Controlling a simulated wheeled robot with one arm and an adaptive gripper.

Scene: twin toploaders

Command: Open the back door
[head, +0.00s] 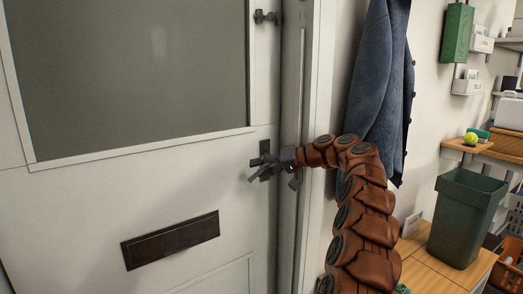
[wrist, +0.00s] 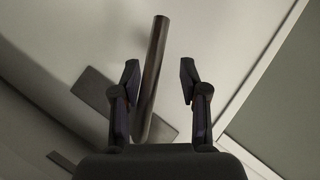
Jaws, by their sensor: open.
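The back door (head: 80,215) is white with a large grey glazed pane (head: 130,70), and it looks shut against its frame (head: 305,80). A dark lever handle (head: 264,148) sits on its right edge, partly hidden by my gripper (head: 272,169). In the wrist view, the handle's dark bar (wrist: 153,70) stands between the two open fingers of my gripper (wrist: 159,78), closer to the left finger. Whether that finger touches the bar I cannot tell. A dark letter plate (head: 170,240) is lower on the door.
A latch (head: 266,17) sits high on the door edge. A blue coat (head: 378,90) hangs right of the frame, close behind my arm. A green bin (head: 466,218) stands on a wooden surface (head: 430,270) to the right. The space before the door's left part looks clear.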

